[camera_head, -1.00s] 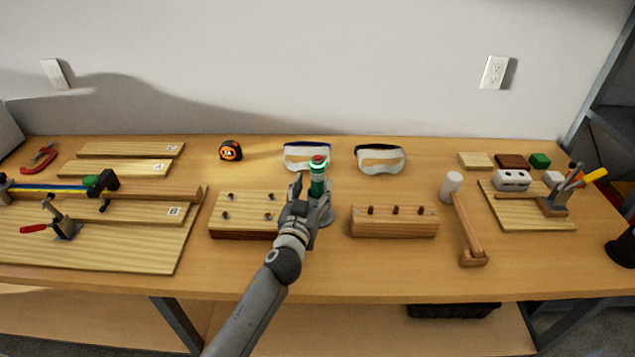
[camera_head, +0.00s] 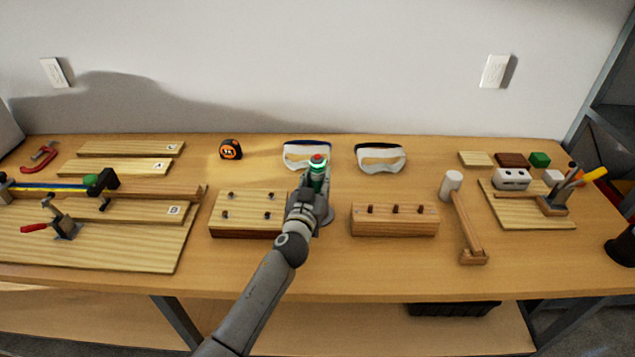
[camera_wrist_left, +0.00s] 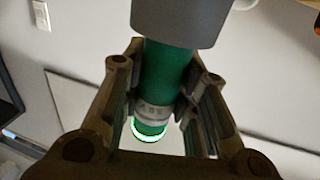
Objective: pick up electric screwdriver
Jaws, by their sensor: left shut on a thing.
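A round grey part (camera_head: 327,214) shows low beside my gripper. My left gripper (camera_head: 313,186) is around the green body and shut on it. In the left wrist view the green body (camera_wrist_left: 167,75) lies between both fingers, with a wide grey part (camera_wrist_left: 180,20) at one end and the glowing ring at the other. The gripper hides the tool's lower part in the head view. My right gripper is not in view.
A pegged wooden block (camera_head: 240,210) stands close left, another (camera_head: 393,220) close right. Safety goggles (camera_head: 300,157) lie just behind the tool, a second pair (camera_head: 380,158) to the right. A mallet (camera_head: 468,225) lies further right. The bench front is mostly clear.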

